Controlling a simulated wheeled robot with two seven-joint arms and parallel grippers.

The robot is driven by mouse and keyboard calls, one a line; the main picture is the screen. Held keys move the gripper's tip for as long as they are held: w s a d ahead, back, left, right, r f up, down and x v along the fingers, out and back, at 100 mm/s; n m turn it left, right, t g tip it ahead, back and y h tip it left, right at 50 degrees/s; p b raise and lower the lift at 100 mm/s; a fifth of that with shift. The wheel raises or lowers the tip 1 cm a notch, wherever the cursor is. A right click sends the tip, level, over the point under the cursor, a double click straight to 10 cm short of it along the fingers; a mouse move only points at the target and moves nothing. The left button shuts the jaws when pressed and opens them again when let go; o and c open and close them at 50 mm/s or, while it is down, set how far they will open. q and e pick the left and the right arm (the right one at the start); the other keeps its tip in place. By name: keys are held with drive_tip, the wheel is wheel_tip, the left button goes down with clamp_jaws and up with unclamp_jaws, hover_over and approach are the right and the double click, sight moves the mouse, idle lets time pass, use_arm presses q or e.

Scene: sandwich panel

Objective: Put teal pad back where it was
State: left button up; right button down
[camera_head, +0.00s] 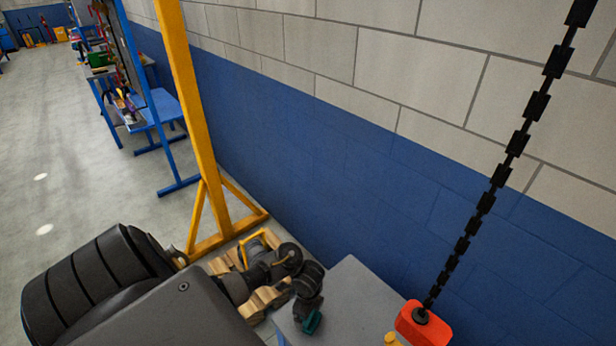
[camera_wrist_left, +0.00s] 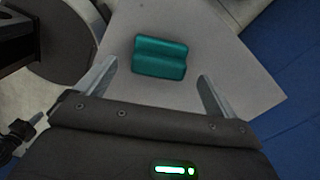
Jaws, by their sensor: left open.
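The teal pad (camera_wrist_left: 160,57) lies on a grey flat surface (camera_wrist_left: 235,62) in the left wrist view, with a groove across its middle. My left gripper (camera_wrist_left: 154,75) is open, with one finger toward each side of the pad and clear gaps between. The pad appears just beyond the fingertips and is not gripped. In the head view a small part of the teal pad (camera_head: 312,322) shows at the bottom, below dark rounded parts that partly hide it. I cannot make out my left gripper's fingers there. My right gripper is in neither view.
A wooden pallet (camera_head: 262,300) with dark machinery sits beside the grey surface. A yellow steel post (camera_head: 192,110) stands behind it. A black chain (camera_head: 497,180) hangs at the right above a red block (camera_head: 423,325). A blue and white wall closes the right side.

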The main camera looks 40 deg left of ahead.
use_arm(q)
wheel_tip(320, 180, up, 8)
drive_tip(key=p, duration=0.4)
drive_tip(key=shift+d, duration=0.1)
